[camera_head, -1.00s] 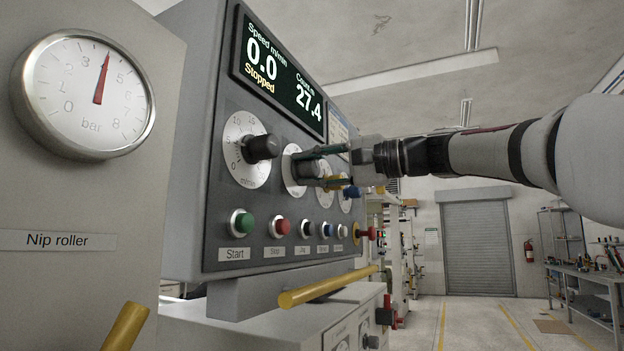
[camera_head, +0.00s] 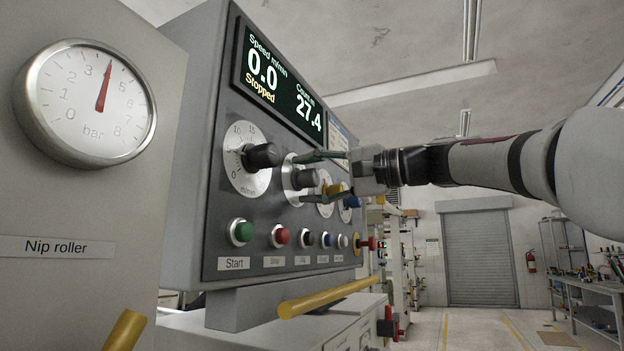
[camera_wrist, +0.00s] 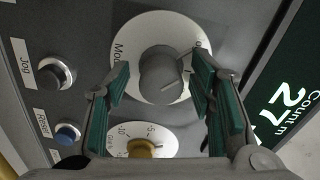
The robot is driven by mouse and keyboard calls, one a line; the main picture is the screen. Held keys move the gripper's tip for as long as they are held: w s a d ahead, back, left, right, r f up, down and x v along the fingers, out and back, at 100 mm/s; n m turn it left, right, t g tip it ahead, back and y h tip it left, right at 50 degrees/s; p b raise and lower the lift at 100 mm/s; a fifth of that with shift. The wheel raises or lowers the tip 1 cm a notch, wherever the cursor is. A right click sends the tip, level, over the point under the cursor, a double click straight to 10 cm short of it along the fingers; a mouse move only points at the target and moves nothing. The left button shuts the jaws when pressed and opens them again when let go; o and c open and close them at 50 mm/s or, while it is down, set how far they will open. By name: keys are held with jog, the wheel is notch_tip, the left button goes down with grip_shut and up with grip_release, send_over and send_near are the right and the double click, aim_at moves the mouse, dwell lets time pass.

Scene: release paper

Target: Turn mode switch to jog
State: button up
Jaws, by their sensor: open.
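The mode switch is a grey round knob (camera_head: 305,178) on a white dial, second from the left in the panel's row of knobs. In the wrist view the knob (camera_wrist: 163,76) has a thin line running to its upper right, and "Mo…" is readable on the dial (camera_wrist: 130,32); the other dial lettering is hidden by a finger or cut off. My gripper (camera_head: 312,177) is open, with one green-padded finger above the knob and one below it. In the wrist view the fingers (camera_wrist: 162,80) flank the knob with visible gaps.
A black speed knob (camera_head: 262,156) sits close left, and a yellow knob (camera_wrist: 142,148) close on the other side. Start (camera_head: 241,232), red and other buttons line the panel below. A yellow bar (camera_head: 328,298) juts out underneath. The display (camera_head: 280,80) reads "Stopped".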

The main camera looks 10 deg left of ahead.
jog(key=v, duration=1.2)
dwell(0.3)
jog(key=s+d+f+h+p, duration=0.4)
jog(key=s+f+h, duration=0.1)
jog(key=s+f, duration=0.6)
jog(key=s+d+f+n+g+h+p, duration=0.1)
jog(key=s+d+f+h+p, duration=0.2)
jog(key=s+f, duration=0.8)
jog(key=s+d+f+g+h+p, duration=0.1)
jog(key=s+d+f+h+p, duration=0.3)
jog(key=s+d+f+h, duration=0.3)
jog(key=s+f+h, duration=0.2)
jog(key=s+f, duration=0.3)
jog(key=shift+f+n+p, duration=0.3)
jog(key=shift+f+p, duration=0.05)
jog(key=shift+f, duration=0.05)
